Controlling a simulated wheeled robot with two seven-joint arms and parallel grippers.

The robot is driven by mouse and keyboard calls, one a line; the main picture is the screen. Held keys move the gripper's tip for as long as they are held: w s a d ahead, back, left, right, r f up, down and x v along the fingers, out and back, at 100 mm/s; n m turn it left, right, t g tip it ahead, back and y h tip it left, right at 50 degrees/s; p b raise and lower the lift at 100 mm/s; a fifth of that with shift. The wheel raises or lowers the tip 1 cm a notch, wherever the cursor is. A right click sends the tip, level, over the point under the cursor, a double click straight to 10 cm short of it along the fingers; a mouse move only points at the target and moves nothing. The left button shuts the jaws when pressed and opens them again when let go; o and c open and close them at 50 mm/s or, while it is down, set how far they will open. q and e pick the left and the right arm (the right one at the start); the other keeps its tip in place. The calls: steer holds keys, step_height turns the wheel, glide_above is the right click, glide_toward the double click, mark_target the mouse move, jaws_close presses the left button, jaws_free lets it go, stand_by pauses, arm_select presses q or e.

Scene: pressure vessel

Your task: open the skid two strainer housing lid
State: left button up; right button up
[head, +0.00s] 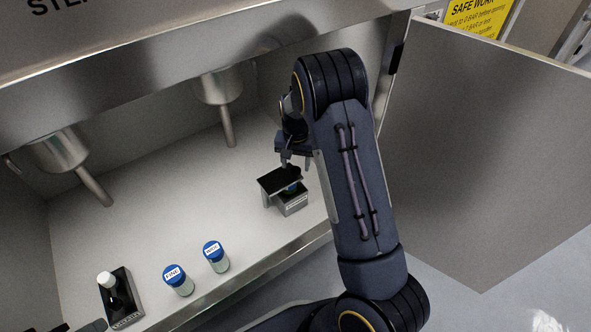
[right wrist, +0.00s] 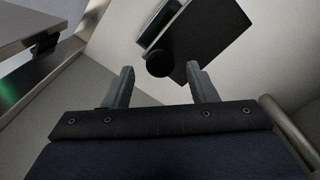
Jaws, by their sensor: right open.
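The strainer housing is a small grey metal box (head: 293,207) with a label on its front, at the right of the pale cabinet floor in the head view. A dark flat lid plate (head: 276,181) sits over it, with a bit of blue showing beside the plate. In the right wrist view the dark plate (right wrist: 213,32) carries a round black knob (right wrist: 160,64). My right gripper (head: 296,165) is open just above the housing. In the right wrist view the knob appears between its fingertips (right wrist: 160,70); I cannot tell whether they touch it. My left gripper is not clearly visible.
Two blue-capped containers, labelled FINE (head: 178,281) and MED (head: 216,257), stand near the front edge. A black holder with a white-capped bottle (head: 107,281) is at the left. Two metal spouts (head: 228,125) (head: 92,187) hang behind. A large panel (head: 485,150) stands open at right.

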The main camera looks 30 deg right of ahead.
step_height(320, 180, down, 2)
steer(key=shift+f, duration=0.1)
jaws_close()
stand_by(0.4)
